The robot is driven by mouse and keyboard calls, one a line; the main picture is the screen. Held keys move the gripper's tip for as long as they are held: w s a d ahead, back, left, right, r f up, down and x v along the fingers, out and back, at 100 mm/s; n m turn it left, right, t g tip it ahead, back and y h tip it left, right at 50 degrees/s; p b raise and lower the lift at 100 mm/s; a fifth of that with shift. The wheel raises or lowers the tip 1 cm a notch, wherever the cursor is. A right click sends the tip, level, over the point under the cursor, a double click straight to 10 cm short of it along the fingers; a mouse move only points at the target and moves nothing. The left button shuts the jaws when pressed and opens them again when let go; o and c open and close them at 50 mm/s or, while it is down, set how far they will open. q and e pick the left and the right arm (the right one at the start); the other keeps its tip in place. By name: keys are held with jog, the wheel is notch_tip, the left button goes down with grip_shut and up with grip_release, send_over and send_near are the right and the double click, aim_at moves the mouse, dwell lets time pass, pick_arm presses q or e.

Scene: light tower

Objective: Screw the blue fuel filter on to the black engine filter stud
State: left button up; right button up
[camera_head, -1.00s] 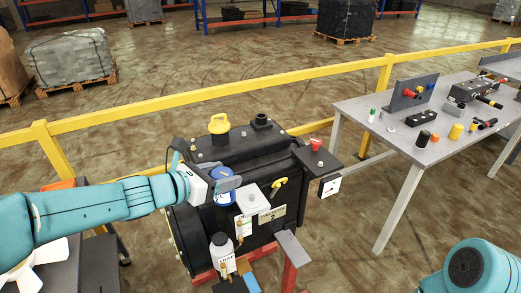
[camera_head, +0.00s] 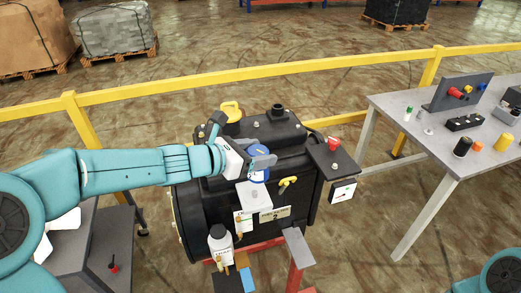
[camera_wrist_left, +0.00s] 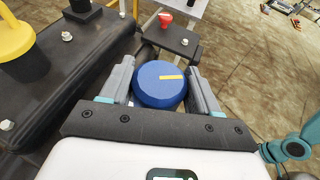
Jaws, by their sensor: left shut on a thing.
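The blue fuel filter (camera_head: 259,176) is at the front top of the black engine (camera_head: 205,215). My left gripper (camera_head: 262,163) is shut on it from the left. In the left wrist view the filter's round blue top (camera_wrist_left: 160,84), with a yellow mark, sits between the two fingers (camera_wrist_left: 162,88). The filter stud is hidden, so I cannot tell whether the filter is seated on it. My right gripper is not in view; only a teal part of my right arm shows at the lower right.
A yellow cap (camera_head: 231,110) and a red knob (camera_head: 333,142) stand on the engine. A white bottle (camera_head: 220,243) is at its front. A grey table (camera_head: 440,150) with several parts is at the right. A yellow railing (camera_head: 270,78) runs behind.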

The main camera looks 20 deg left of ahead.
pick_arm(q)
jog(key=shift+s+a+r, duration=0.1)
jog(key=shift+s+a, duration=0.3)
jog(key=shift+a, duration=0.2)
jog(key=shift+w+d+f+m+b, duration=0.25)
jog(key=shift+d+m+b, duration=0.1)
jog(key=shift+b, duration=0.1)
jog(key=shift+f+b, duration=0.3)
jog(key=shift+s+a+f+b, duration=0.1)
jog(key=shift+a+f+b, duration=0.1)
jog(key=shift+f+b, duration=0.2)
notch_tip(320, 180, down, 2)
jog(key=shift+f+b, duration=0.1)
jog(key=shift+b, duration=1.1)
jog(key=shift+d+f+b, duration=0.15)
jog(key=shift+f+b, duration=0.2)
jog(key=shift+f, duration=0.05)
jog(key=shift+s+a+r, duration=0.1)
jog(key=shift+a, duration=0.1)
jog(key=shift+d, duration=0.2)
jog(key=shift+a, duration=0.25)
jog(key=shift+d, duration=0.1)
